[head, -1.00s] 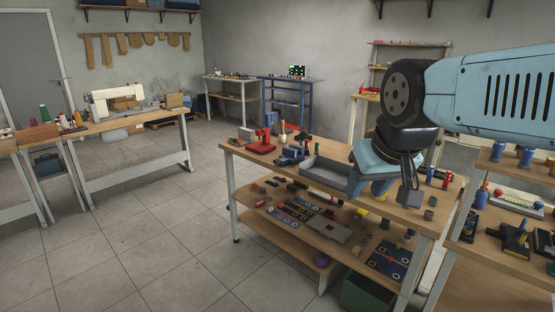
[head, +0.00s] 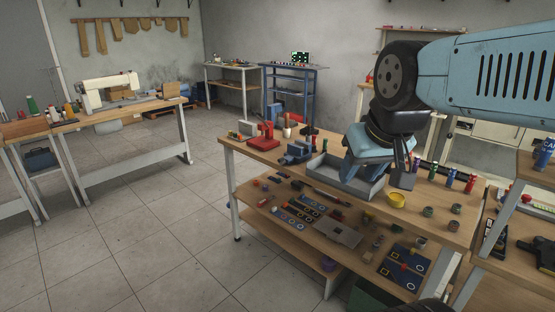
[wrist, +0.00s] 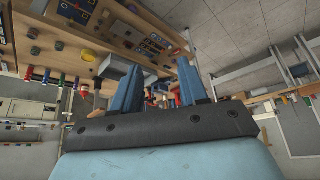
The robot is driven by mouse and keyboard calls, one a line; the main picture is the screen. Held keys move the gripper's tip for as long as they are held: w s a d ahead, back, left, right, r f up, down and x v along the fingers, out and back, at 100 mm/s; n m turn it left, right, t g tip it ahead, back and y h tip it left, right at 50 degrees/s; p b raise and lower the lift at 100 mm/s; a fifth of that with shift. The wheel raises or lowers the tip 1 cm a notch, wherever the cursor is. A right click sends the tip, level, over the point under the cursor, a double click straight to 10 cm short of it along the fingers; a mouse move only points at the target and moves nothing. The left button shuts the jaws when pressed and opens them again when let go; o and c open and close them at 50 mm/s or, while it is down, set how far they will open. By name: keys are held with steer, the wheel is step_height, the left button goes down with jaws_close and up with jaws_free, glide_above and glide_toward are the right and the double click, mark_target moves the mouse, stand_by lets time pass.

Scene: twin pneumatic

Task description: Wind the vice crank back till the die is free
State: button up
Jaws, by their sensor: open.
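The blue vice (head: 297,153) sits on the workbench top (head: 325,143), toward its left end, beside a grey tray. Its crank and the die are too small to make out in the head view. My gripper (head: 362,170) hangs over the bench to the right of the vice, in front of the tray in the picture, apart from the vice. In the wrist view my two blue fingers (wrist: 157,82) stand apart with nothing clearly held between them. The wrist picture looks upside down, with the bench and shelf at the top.
A red tool (head: 265,138) stands left of the vice. The grey tray (head: 373,190) is partly hidden by my gripper. A yellow ring (head: 397,200) and several small cylinders are on the right. The lower shelf (head: 265,222) holds many parts. The floor (head: 150,235) at left is clear.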

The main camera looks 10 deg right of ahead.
steer(key=shift+a, duration=0.15)
steer(key=shift+w, duration=0.15)
steer(key=w+d+f+m+g, duration=0.1)
steer(key=w+f+m+g, duration=0.2)
steer(key=w, duration=0.6)
steer(key=w+d+f+m, duration=0.2)
steer(key=w+f+m, duration=0.15)
steer(key=w, duration=0.45)
steer(key=w+d+f+m+g+h, duration=0.25)
steer(key=w+f+m, duration=0.25)
steer(key=w+f, duration=0.9)
steer(key=m+t+h, duration=0.1)
steer(key=t+h, duration=1)
steer(key=h, duration=0.1)
glide_toward(280, 161)
steer(key=x, duration=1.1)
steer(key=shift+w+a+f, duration=0.25)
steer(key=shift+w, duration=0.15)
